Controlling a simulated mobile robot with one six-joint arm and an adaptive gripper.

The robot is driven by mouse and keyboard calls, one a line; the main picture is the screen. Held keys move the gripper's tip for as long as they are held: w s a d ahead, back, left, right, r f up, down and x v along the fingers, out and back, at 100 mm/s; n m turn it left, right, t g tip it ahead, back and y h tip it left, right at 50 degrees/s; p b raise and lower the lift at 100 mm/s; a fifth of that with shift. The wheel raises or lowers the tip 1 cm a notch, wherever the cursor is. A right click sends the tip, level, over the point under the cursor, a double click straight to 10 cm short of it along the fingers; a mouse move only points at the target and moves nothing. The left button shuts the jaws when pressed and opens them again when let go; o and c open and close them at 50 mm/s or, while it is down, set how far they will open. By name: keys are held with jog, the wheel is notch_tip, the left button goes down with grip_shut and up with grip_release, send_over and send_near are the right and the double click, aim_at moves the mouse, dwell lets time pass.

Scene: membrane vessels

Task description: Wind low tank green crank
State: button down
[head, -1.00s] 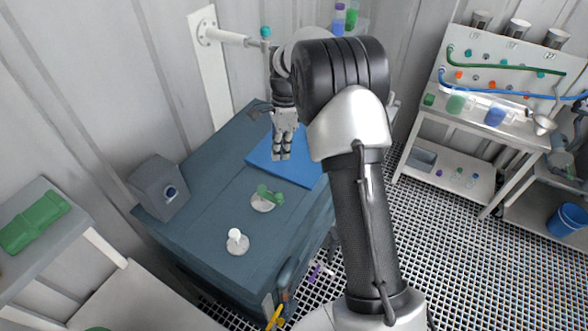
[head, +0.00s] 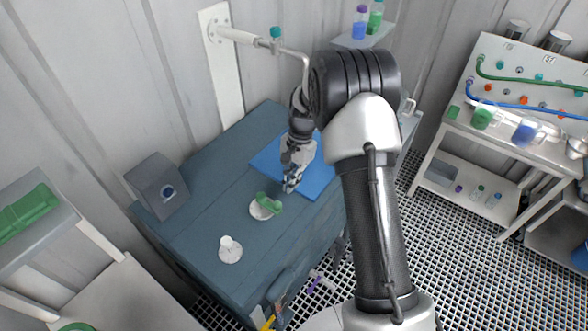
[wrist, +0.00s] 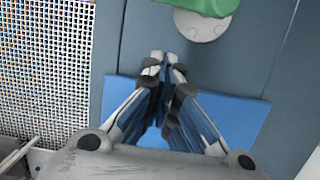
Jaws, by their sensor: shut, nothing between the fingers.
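The green crank (head: 269,201) sits on a round white base on the dark blue bench top, near its middle. In the wrist view the green crank (wrist: 205,5) shows at the top edge, partly cut off, with its white base (wrist: 200,27) below it. My gripper (head: 289,187) is shut and empty, pointing down above the bench, just behind and to the right of the crank and apart from it. In the wrist view the fingertips of my gripper (wrist: 164,58) are together, below and left of the crank's base. The low tank itself cannot be made out.
A white knob (head: 229,247) on a round base stands nearer on the bench (head: 200,222). A grey box (head: 158,187) with a blue dial is at the left. A blue mat (head: 318,184) lies under my arm. A wall pipe with a teal valve (head: 275,32) is behind.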

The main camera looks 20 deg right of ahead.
aim_at(276, 208)
jog(key=shift+s+a+f, duration=0.2)
jog(key=shift+s+a, duration=0.4)
jog(key=shift+a, duration=0.25)
jog(key=shift+s+a+f, duration=0.2)
jog(key=shift+s+a, duration=0.35)
jog(key=shift+a, duration=0.3)
jog(key=shift+s+a+m, duration=0.1)
jog(key=shift+s+m, duration=0.4)
jog(key=shift+m, duration=0.4)
jog(key=shift+s+a+m+t+p, duration=0.15)
jog(key=shift+s+m+t+p, duration=0.2)
jog(key=shift+m, duration=0.25)
jog(key=s+m, duration=0.1)
jog(key=a+m+p, duration=0.1)
jog(key=m, duration=0.1)
jog(key=shift+s+r+t+y, duration=0.1)
jog(key=shift+s+t+y, duration=0.2)
jog(key=shift+s+t, duration=0.05)
jog(key=m, duration=0.2)
jog(key=s+a+m+p, duration=0.1)
jog(key=shift+s+a+m+t, duration=0.1)
jog(key=shift+a+m+t, duration=0.05)
jog(key=shift+m+t, duration=0.25)
jog(key=shift+s+a+m+t+p, duration=0.3)
jog(key=shift+a+m+p, duration=0.2)
jog(key=shift+m, duration=0.5)
jog(key=shift+a, duration=0.35)
